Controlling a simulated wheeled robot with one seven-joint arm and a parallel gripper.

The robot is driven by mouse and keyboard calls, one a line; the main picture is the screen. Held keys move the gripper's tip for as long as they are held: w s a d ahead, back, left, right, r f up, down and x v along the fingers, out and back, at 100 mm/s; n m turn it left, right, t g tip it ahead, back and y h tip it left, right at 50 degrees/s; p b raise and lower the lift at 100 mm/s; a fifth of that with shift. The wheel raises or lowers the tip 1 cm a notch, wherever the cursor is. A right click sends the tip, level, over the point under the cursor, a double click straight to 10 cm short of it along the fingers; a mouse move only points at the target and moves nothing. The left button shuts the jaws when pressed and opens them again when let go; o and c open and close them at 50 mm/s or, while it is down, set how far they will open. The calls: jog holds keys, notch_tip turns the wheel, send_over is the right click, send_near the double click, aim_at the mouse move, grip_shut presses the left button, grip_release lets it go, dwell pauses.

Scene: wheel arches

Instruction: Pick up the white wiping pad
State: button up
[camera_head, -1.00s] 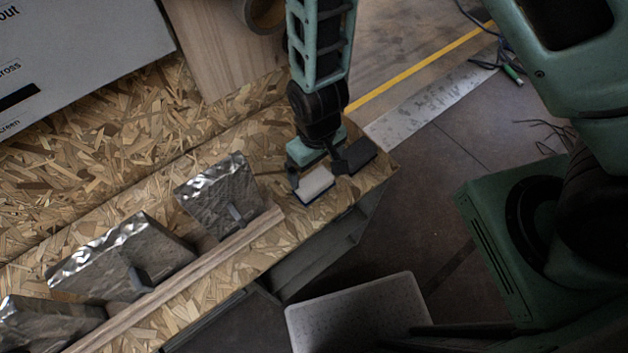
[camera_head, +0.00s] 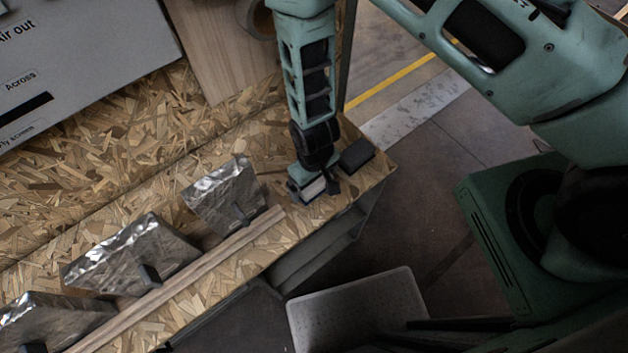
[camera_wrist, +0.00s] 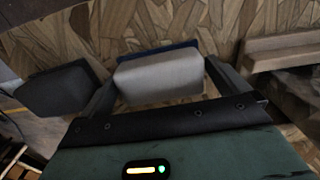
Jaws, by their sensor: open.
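The white wiping pad (camera_head: 313,189) has a white block top and a blue edge underneath. It lies on the chipboard bench near the bench's front right corner. In the wrist view the pad (camera_wrist: 160,76) sits between the two fingers, one on each side. My gripper (camera_head: 315,191) is open around the pad, and it also shows in the wrist view (camera_wrist: 157,88). A small gap shows beside the right finger; whether the left finger touches cannot be told. My arm hides part of the pad in the head view.
A dark block (camera_head: 357,154) lies close to the right of my gripper. Metal wheel-arch pieces (camera_head: 225,195) stand to the left behind a wooden strip (camera_head: 190,275). A grey bin (camera_head: 355,308) is below the bench edge. Bare chipboard (camera_head: 140,150) lies left of my arm.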

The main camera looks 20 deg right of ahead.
jog(key=c, duration=0.8)
jog(key=shift+c, duration=0.2)
jog(key=shift+r, duration=0.15)
notch_tip(320, 180, up, 10)
jog(key=shift+f+b, duration=0.1)
jog(key=shift+b, duration=1.15)
jog(key=o, duration=0.3)
jog(key=shift+c, duration=0.9)
jog(key=shift+s, duration=0.1)
